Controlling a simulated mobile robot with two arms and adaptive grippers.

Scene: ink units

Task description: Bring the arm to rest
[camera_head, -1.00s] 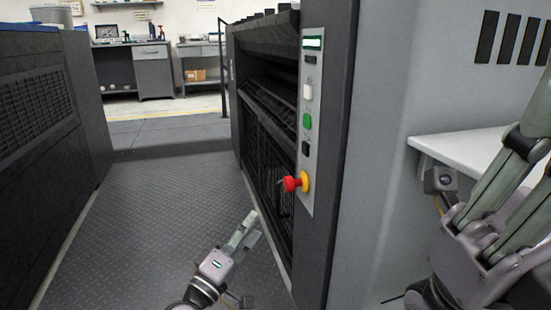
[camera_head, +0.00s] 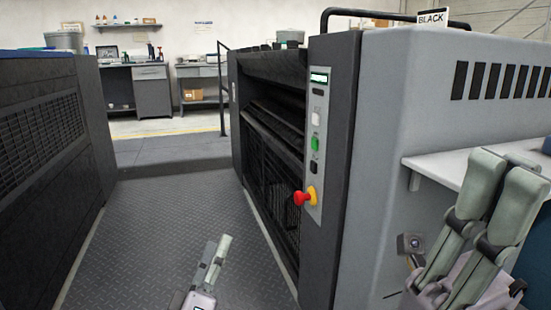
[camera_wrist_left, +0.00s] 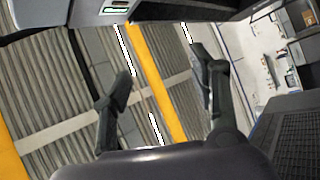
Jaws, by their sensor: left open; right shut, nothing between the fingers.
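My left gripper (camera_head: 220,252) is low in the middle of the head view, over the dark patterned floor and left of the press unit. It is empty. The left wrist view shows its two dark fingers (camera_wrist_left: 163,72) standing wide apart with nothing between them. My right gripper (camera_head: 507,172) is large and close at the right edge, in front of a pale shelf. It is shut and empty, with its fingers pointing up. Its lower part is cut off by the frame.
A grey press unit (camera_head: 385,150) with a red emergency knob (camera_head: 304,198) and green button (camera_head: 315,143) stands right of the aisle. Another dark unit (camera_head: 45,150) lines the left. The patterned floor (camera_head: 150,225) between is clear. Workbenches (camera_head: 152,88) stand at the back.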

